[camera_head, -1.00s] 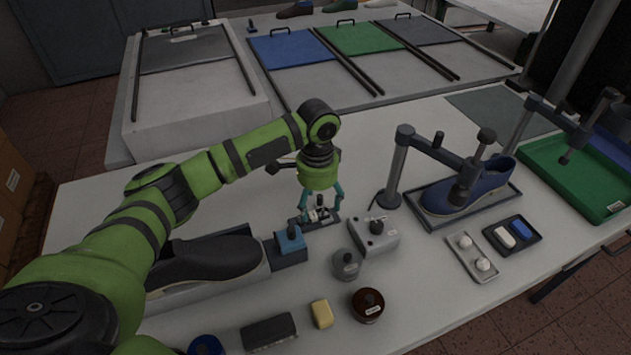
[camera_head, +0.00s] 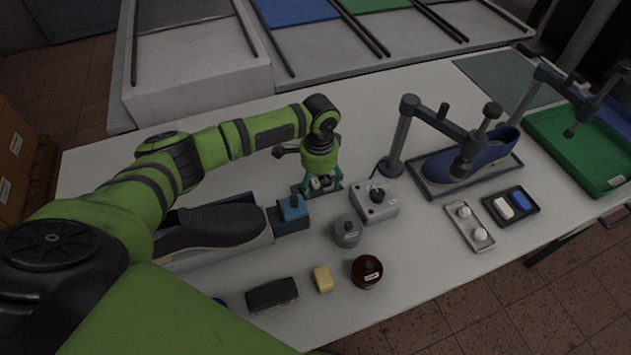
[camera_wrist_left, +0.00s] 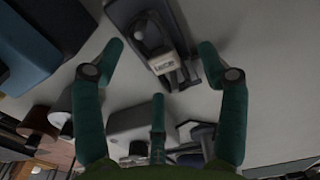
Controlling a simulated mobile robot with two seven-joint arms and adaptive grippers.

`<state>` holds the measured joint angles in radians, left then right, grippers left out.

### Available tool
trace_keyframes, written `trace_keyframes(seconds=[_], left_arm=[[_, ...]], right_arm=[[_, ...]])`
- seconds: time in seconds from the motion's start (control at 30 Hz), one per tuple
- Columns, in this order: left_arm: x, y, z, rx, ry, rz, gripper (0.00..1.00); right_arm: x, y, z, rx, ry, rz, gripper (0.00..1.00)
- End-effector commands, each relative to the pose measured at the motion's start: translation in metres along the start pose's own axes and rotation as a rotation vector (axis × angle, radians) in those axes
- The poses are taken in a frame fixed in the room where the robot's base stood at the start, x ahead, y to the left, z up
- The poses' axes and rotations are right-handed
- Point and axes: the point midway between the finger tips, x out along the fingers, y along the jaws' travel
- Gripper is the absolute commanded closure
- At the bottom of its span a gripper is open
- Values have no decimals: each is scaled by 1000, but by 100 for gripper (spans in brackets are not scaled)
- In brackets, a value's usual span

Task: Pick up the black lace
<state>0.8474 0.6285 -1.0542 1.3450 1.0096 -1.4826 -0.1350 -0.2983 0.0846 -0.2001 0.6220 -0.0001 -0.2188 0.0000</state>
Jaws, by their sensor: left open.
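A small dark holder with a pale label that seems to read "Lace" (camera_wrist_left: 163,64) shows between my left gripper's fingers in the left wrist view. Dark strands, apparently the black lace (camera_wrist_left: 178,78), lie beside the label; the lace's exact shape is hard to make out. My left gripper (camera_wrist_left: 161,52) is open, its teal fingers spread on both sides of the holder, with nothing held. In the head view my left gripper (camera_head: 321,189) points down over the holder and hides most of it and the lace. My right gripper is not in view.
A grey box with a black knob (camera_head: 376,201) stands just right of the gripper. A blue-topped clamp (camera_head: 292,208) and a black shoe (camera_head: 215,226) are at left. A grey pot (camera_head: 346,232), brown jar (camera_head: 366,271) and yellow block (camera_head: 323,279) stand in front.

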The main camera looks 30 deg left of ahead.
Motion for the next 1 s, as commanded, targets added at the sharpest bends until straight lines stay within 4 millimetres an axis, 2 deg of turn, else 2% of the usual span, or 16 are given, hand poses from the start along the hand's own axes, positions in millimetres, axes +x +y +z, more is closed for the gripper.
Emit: trace_keyframes(seconds=[0.03, 0.07, 0.1, 0.23, 0.73, 0.87, 1.0], left_arm=[[0, 0, 0, 0, 0, 0, 26], [0, 0, 0, 0, 0, 0, 30], [0, 0, 0, 0, 0, 0, 42], [0, 0, 0, 0, 1, 0, 67], [-4, 0, -1, -1, 3, 0, 68], [-16, 0, -1, -1, 5, 0, 68], [-38, -1, -2, 0, 6, -3, 68]], right_arm=[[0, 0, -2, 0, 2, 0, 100], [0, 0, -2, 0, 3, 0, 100], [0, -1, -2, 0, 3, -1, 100], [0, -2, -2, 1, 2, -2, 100], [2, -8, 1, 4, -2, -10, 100], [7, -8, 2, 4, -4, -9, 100], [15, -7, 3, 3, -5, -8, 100]])
